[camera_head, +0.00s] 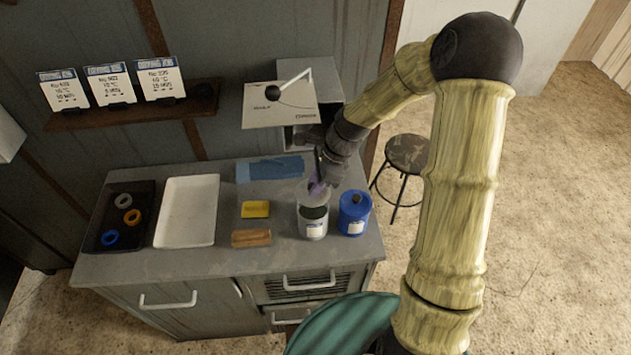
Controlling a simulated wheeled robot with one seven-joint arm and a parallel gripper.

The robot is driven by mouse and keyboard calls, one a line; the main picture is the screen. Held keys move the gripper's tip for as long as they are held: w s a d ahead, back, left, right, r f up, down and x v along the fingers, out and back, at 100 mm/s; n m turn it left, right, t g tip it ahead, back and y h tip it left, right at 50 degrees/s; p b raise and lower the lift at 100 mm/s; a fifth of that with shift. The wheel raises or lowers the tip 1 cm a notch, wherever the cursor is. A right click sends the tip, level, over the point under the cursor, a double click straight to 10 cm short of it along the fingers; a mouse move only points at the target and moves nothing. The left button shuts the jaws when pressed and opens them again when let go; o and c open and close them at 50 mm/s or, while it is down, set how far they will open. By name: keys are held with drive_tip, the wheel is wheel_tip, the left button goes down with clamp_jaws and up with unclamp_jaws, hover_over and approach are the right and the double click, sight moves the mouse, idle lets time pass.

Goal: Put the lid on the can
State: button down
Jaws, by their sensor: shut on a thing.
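An open grey can (313,229) with a dark inside and a pale label stands upright near the right front of the bench. My gripper (319,180) is above and slightly behind it, shut on the lid (310,195), a greyish disc with a purplish part at the jaws. The lid is held over the back of the can's mouth and looks tilted. It seems apart from the rim, but the exact gap cannot be told. The fingers partly hide the lid.
A blue can (354,216) with a dark knob stands close to the right. A yellow block (255,209), a wooden block (251,238), a blue cloth (270,169), a white tray (187,211) and a dark tray (97,240) with coloured rings lie left.

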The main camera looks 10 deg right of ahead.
drive_tip(key=shift+f+b, duration=1.9)
drive_tip(key=shift+f, duration=0.85)
drive_tip(key=shift+w, duration=0.1)
drive_tip(key=shift+s+a+r, duration=0.1)
drive_tip(key=shift+s, duration=0.15)
drive_tip(key=shift+w, duration=0.1)
drive_tip(key=shift+w+p, duration=0.1)
drive_tip(key=shift+p, duration=0.3)
drive_tip(key=shift+f, duration=0.25)
idle(0.3)
